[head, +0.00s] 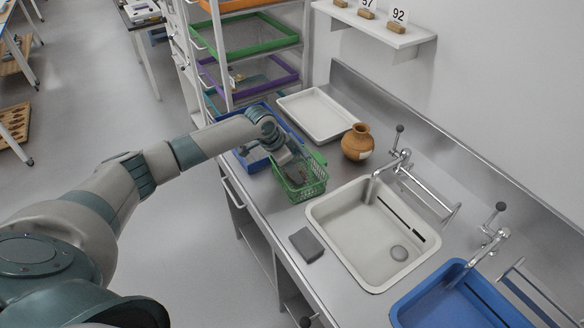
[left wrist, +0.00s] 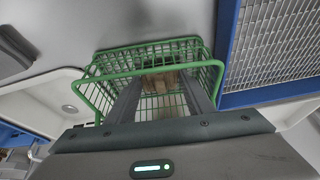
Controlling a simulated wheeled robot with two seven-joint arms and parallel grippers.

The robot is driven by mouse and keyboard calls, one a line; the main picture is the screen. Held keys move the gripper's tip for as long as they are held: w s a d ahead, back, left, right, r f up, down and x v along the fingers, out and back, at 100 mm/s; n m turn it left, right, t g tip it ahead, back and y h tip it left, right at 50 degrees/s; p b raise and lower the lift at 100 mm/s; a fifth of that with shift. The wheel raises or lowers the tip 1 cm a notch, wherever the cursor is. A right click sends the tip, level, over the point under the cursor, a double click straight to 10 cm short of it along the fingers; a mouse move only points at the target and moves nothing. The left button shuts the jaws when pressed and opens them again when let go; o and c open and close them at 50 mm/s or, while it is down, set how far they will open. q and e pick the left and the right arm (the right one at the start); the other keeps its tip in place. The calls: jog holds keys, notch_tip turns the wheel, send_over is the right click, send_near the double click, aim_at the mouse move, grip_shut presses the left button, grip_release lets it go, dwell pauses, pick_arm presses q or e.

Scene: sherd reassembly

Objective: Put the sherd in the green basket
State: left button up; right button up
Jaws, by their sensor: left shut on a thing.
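The green wire basket (head: 313,186) stands on the steel counter, to the left of the white sink. It also fills the middle of the left wrist view (left wrist: 150,57). My left gripper (head: 297,175) points down into the basket. In the left wrist view its two fingers (left wrist: 163,88) reach inside the rim and are shut on the brown sherd (left wrist: 165,81). The sherd is partly hidden by the fingers, and I cannot tell whether it touches the basket floor. My right gripper is not in view.
A blue tray (head: 253,163) with a grid lies beside the basket. A white tray (head: 318,114) and an orange-brown jar (head: 357,142) stand behind it. A grey block (head: 307,245) lies in front. The white sink (head: 372,232) and blue sink (head: 455,298) are to the right.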

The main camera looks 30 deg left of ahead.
pick_arm(q)
jog(key=o, duration=1.1)
jog(key=shift+f, duration=0.1)
jog(key=shift+r, duration=0.2)
jog(key=b+v, duration=0.3)
jog(key=v, duration=0.9)
jog(key=shift+f, duration=0.1)
